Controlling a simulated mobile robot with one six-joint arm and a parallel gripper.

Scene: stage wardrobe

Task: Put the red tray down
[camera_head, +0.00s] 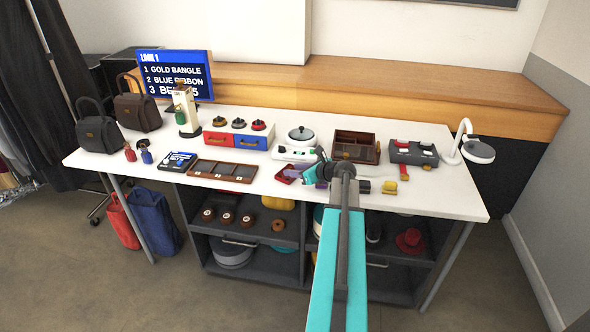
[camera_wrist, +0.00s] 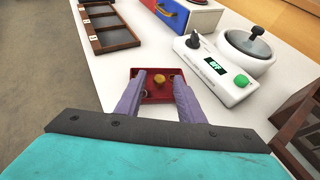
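A small red tray (camera_wrist: 157,98) lies under my gripper on the white table, seen in the wrist view. A yellow round piece (camera_wrist: 160,83) sits in it. In the head view the red tray (camera_head: 286,174) shows just left of my gripper (camera_head: 314,172), partly hidden. My gripper's two purple fingers (camera_wrist: 160,84) stand apart over the tray, one on each side of the yellow piece. They do not visibly close on anything. Whether the fingertips touch the tray, and whether its underside rests flat, I cannot tell.
A white device (camera_wrist: 212,72) with a lidded pot stands close, right of the tray. A brown compartment box (camera_head: 352,148) stands further right. A dark divided tray (camera_head: 222,172) and a red-and-blue drawer box (camera_head: 236,141) are to the left.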

